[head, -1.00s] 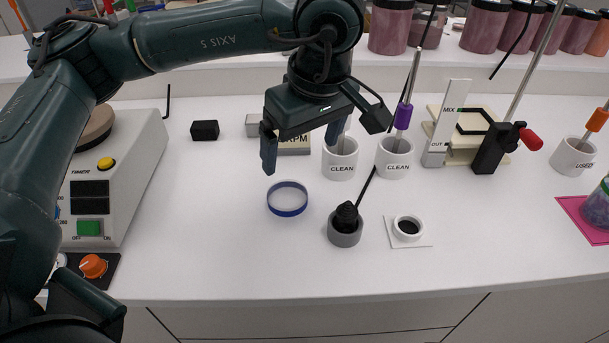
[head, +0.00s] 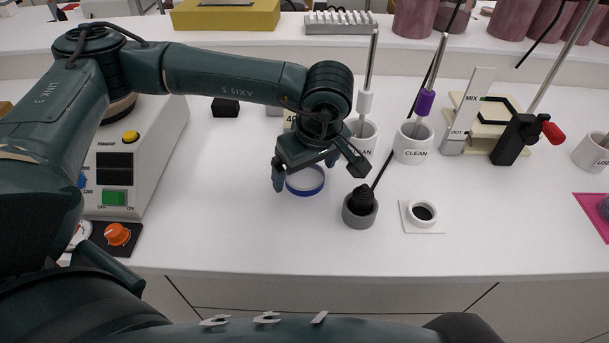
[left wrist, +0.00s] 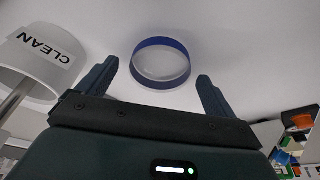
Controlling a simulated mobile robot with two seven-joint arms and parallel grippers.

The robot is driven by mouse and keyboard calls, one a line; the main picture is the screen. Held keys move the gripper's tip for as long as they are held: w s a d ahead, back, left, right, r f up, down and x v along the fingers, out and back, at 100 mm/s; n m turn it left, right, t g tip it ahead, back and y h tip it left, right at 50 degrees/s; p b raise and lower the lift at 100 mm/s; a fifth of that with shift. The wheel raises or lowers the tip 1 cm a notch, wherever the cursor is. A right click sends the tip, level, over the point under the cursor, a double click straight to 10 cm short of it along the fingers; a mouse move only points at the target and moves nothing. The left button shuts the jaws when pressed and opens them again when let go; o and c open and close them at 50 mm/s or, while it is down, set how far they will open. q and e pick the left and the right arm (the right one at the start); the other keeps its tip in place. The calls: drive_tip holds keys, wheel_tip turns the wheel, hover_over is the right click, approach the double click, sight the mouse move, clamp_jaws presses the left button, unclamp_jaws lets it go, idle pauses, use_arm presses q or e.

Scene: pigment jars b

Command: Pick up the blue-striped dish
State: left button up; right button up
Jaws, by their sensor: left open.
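The blue-striped dish (head: 305,188) is a shallow round dish with a blue band, lying upright on the white bench. My left gripper (head: 318,178) is open and empty, pointing down above the dish and partly covering it in the head view. In the left wrist view the dish (left wrist: 160,82) shows ahead of the left gripper (left wrist: 158,72), lying across the gap between the two spread fingertips. I see no contact between the fingers and the dish. My right gripper is out of view.
A grey pot (head: 360,211) with a black brush stands right of the dish, near the gripper. A small white ring-shaped cup (head: 422,212) lies farther right. CLEAN cups (head: 414,146) stand behind. A hotplate-like device (head: 140,160) is at left. The bench front is clear.

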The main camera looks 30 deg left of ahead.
use_arm(q)
drive_tip(key=shift+a+f, duration=0.1)
drive_tip(key=shift+f, duration=0.15)
drive_tip(key=shift+c, duration=0.4)
drive_tip(key=c, duration=1)
